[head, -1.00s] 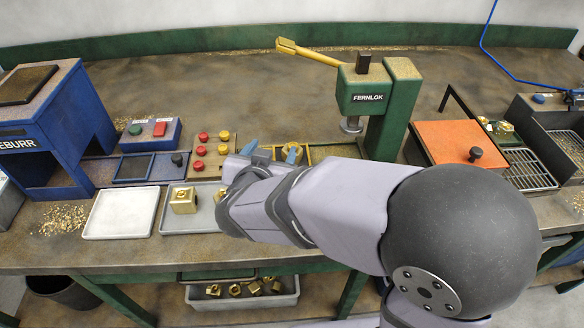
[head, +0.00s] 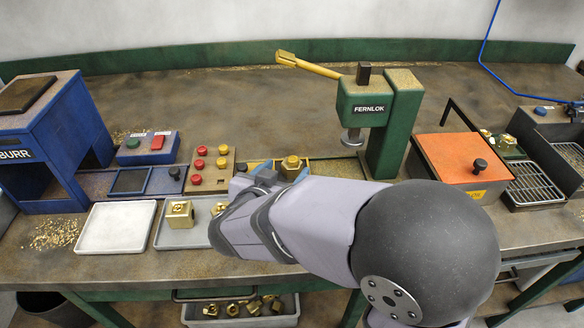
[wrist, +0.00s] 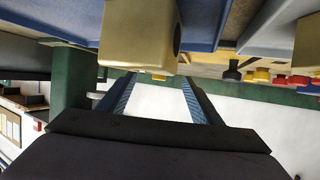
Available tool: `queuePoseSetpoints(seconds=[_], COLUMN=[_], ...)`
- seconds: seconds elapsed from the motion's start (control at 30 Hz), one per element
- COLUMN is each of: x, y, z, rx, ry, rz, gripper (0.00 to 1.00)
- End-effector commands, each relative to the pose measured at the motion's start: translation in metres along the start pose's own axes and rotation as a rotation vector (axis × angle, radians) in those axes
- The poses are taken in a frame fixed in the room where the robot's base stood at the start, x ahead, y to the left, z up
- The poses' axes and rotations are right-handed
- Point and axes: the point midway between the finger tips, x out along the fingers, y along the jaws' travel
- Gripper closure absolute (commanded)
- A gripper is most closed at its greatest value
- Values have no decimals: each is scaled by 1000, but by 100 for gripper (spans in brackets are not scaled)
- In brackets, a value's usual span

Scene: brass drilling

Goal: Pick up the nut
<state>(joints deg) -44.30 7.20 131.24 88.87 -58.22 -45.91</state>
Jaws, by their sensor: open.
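The nut, a brass hexagonal piece (head: 292,164), sits in a yellow-edged fixture left of the green press. A small yellow patch between the fingertips in the wrist view may be it; I cannot tell. My gripper (head: 256,172) is open, with blue fingers just left and in front of the nut, apart from it. In the wrist view, which looks upside down, the two blue fingers (wrist: 150,92) stand apart with nothing gripped. A brass block with a hole (wrist: 140,30) looms large near them.
A grey tray (head: 163,238) holds a brass block (head: 180,213) and other brass, partly behind my arm. An empty white tray (head: 116,228) is to its left. A board with red and yellow knobs (head: 212,168) stands left of the fixture. The green press (head: 398,120) rises at right.

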Motion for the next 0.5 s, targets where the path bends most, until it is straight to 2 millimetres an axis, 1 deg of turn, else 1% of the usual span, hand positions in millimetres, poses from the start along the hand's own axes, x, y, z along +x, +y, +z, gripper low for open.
queuePoseSetpoints(seconds=[0.03,0.1,0.23,0.33,0.5], x=[8,17,32,39,41], y=[1,1,0,0,0], z=[1,2,1,1,0], rx=[-1,0,1,1,1], ry=[0,-1,0,0,1], rz=[4,4,3,2,0], gripper=[41,41,41,41,41])
